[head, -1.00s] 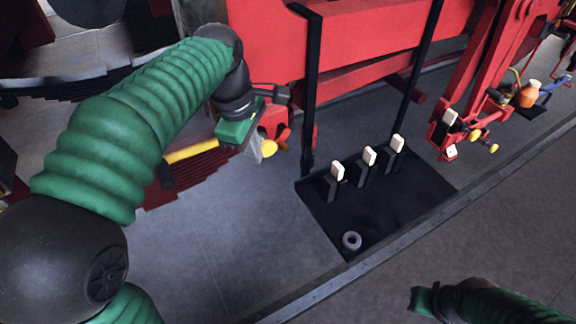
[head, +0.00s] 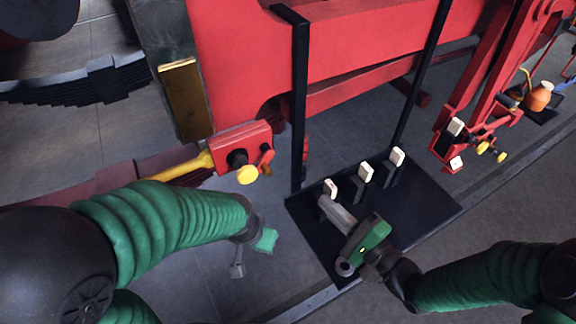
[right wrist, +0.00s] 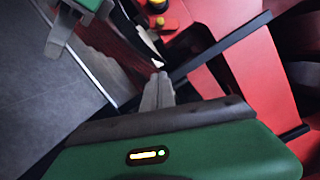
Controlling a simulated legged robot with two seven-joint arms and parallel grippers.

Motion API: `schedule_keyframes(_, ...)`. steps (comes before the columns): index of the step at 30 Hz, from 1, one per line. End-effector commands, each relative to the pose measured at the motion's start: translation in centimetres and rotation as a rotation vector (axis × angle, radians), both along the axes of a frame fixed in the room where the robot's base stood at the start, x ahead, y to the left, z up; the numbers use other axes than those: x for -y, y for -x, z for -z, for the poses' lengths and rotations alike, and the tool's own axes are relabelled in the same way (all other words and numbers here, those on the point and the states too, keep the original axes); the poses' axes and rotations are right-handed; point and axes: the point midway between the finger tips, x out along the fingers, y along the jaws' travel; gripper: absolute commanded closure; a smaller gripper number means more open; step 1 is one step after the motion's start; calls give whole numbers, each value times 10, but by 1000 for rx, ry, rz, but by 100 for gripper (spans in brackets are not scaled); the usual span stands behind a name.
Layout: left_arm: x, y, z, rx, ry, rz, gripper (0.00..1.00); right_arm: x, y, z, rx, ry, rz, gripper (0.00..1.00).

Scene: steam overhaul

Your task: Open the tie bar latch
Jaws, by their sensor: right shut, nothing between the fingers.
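No part is labelled as the tie bar latch. A red block (head: 227,147) with a yellow knob (head: 247,175) and a small red lever (head: 266,160) sits left of a black upright bar (head: 299,110). My right gripper (head: 324,203) is shut and empty, its tips just below the leftmost cream-tipped lever (head: 331,187) on a black plate (head: 425,205); contact is unclear. Its fingers also show in the right wrist view (right wrist: 158,90). My left gripper (head: 237,271) points down below the red block, apart from it; its jaw gap is unclear. It also shows in the right wrist view (right wrist: 56,42).
A yellow bar (head: 185,168) runs left from the red block. Red linkage (head: 480,80) and an orange pot (head: 538,96) are at right.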

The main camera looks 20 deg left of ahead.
Motion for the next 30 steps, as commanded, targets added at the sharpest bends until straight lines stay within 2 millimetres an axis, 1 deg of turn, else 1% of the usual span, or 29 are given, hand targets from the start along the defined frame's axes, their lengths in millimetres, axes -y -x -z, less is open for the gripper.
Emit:
schedule_keyframes(1,0,2,1,1,-3,13,100,-2,3,-5,-18,-44,-16,100)
schedule_keyframes(4,1,3,2,2,-6,24,100,-3,7,-10,-31,-78,-32,100)
schedule_keyframes(11,0,2,2,1,-5,21,100,-4,5,-9,-31,-75,-30,100)
schedule_keyframes(14,0,2,1,0,-5,20,100,-8,2,-10,-30,-74,-31,100)
schedule_keyframes(17,0,1,-1,0,-5,20,100,-20,-4,-12,-29,-74,-32,100)
schedule_keyframes(29,0,1,-15,0,-4,19,100,-96,-42,-21,-28,-73,-31,100)
schedule_keyframes(30,0,1,-20,-1,-4,19,100,-99,-35,-27,-30,-72,-32,100)
